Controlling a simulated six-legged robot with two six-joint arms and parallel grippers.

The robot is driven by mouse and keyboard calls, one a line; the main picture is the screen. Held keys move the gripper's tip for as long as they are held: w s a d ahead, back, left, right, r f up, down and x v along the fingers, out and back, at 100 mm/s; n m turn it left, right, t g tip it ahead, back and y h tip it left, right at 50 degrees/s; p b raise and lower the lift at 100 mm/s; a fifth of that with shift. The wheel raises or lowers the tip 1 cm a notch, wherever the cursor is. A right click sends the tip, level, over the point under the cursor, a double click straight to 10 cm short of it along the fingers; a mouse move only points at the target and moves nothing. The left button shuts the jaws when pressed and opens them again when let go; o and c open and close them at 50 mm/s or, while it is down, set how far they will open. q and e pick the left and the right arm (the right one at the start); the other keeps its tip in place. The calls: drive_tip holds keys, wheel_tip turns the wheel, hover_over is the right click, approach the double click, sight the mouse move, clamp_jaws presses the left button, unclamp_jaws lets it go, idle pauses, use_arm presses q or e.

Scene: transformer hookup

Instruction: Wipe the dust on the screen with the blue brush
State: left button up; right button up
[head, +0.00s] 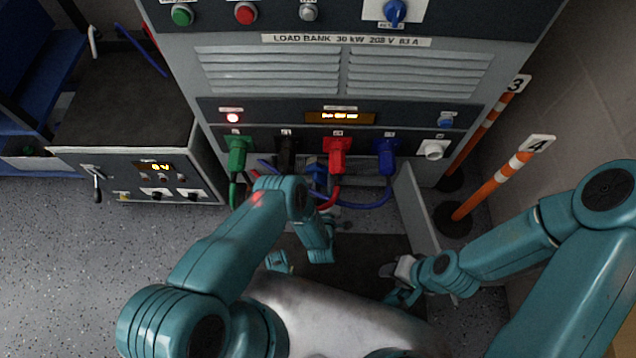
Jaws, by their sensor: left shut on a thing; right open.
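The screen (340,117) is a small orange-lit display in the dark band of the load bank's front; its text is partly unclear, and dust cannot be made out at this size. My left gripper (327,195) is in front of the lower load bank, below the red plug, partly hidden by my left arm. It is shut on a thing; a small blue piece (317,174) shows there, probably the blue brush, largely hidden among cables. It is well below the screen. My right gripper (388,271) is open, low at the right of centre, away from the load bank.
Green (237,152), red (337,153) and blue (386,155) plugs with hanging cables stick out below the screen. Orange-white posts (490,189) stand at the right. A grey-fronted unit (150,178) stands at the left. Floor is clear at lower left.

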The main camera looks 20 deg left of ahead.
use_arm(q)
drive_tip(key=w+d+b, duration=0.2)
drive_tip(key=d+b, duration=0.1)
drive_tip(key=d, duration=0.4)
drive_tip(key=shift+w+d, duration=0.25)
drive_tip(key=shift+d, duration=0.15)
drive_tip(key=shift+s+a+r+p, duration=0.1)
drive_tip(key=shift+s+a+p, duration=0.15)
drive_tip(key=shift+a, duration=0.4)
drive_tip(key=shift+s+a+r+p, duration=0.15)
drive_tip(key=shift+a+p, duration=0.15)
drive_tip(key=shift+a, duration=0.35)
drive_tip(key=shift+s+a+f+p, duration=0.1)
drive_tip(key=shift+s+a+p, duration=0.1)
drive_tip(key=shift+a, duration=0.6)
drive_tip(key=shift+s+a+p, duration=0.15)
drive_tip(key=shift+s+a, duration=0.1)
drive_tip(key=shift+a, duration=0.5)
drive_tip(key=shift+s+a+f+p, duration=0.1)
drive_tip(key=shift+s+a+p, duration=0.1)
drive_tip(key=shift+a, duration=0.6)
drive_tip(key=shift+s+a, duration=0.3)
drive_tip(key=shift+a, duration=0.45)
drive_tip(key=shift+s+a, duration=0.25)
drive_tip(key=shift+a, duration=0.45)
drive_tip(key=shift+s, duration=0.1)
